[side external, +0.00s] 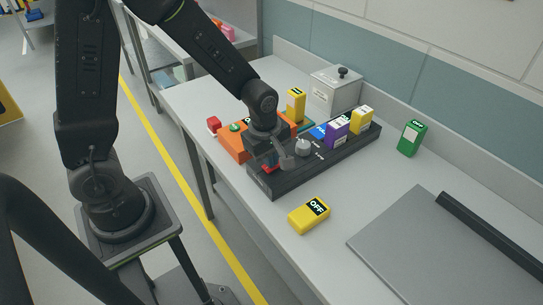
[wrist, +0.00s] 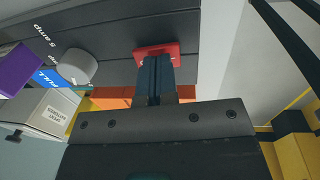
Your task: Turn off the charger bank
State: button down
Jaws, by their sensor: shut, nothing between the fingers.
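The charger bank (side external: 345,154) is a long black unit on the bench with several packs on it; its black face, with "5 amp" lettering, also shows in the wrist view (wrist: 115,35). A red part (wrist: 171,47), seemingly a switch, sits on that face at the near end; in the side view it is mostly hidden behind my gripper (side external: 272,164). My gripper is shut and empty. In the wrist view its fingertips (wrist: 156,58) overlap the red part; whether they touch it I cannot tell. A grey round knob (wrist: 77,66) stands beside it on the bank, also visible in the side view (side external: 303,147).
An orange box (side external: 231,145) with a green button lies left of the bank. A yellow block marked OFF (side external: 303,218) lies in front. A metal box (side external: 334,92) stands behind, a green block (side external: 411,138) to the right. A grey plate (side external: 430,245) covers the right bench.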

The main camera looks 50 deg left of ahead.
aim_at(264, 169)
jog(key=shift+r, duration=0.1)
notch_tip(264, 169, up, 14)
jog(key=s, duration=0.1)
jog(key=shift+s, duration=0.35)
jog(key=shift+w, duration=0.75)
jog(key=shift+f, duration=0.3)
jog(key=f, duration=0.4)
jog(key=w+f, duration=0.1)
jog(key=f, duration=0.8)
jog(key=shift+w+f, duration=0.3)
jog(key=shift+w, duration=0.05)
